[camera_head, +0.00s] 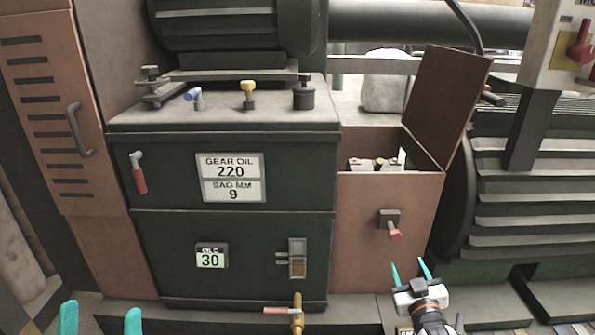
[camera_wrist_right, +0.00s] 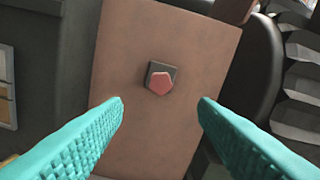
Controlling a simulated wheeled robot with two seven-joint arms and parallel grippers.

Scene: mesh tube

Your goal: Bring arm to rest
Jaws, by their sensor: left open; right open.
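My left gripper (camera_head: 100,318) shows at the bottom left of the head view, its two teal fingers apart with nothing between them. My right gripper (camera_head: 410,270) is low and right of centre, in front of the reddish-brown box (camera_head: 362,250). In the right wrist view its teal fingers (camera_wrist_right: 161,105) are spread wide and empty. The red knob (camera_wrist_right: 160,83) on the box's front shows beyond the fingertips, apart from them. The same knob shows in the head view (camera_head: 395,235), above the right gripper.
The brown box's lid (camera_head: 447,95) stands open, with small items inside. The dark cabinet (camera_head: 240,225) has labels, a red-handled lever (camera_head: 138,175) and a brass valve (camera_head: 297,315) at its base. A ribbed motor housing (camera_head: 530,190) stands at the right. A brown panel (camera_head: 50,100) stands left.

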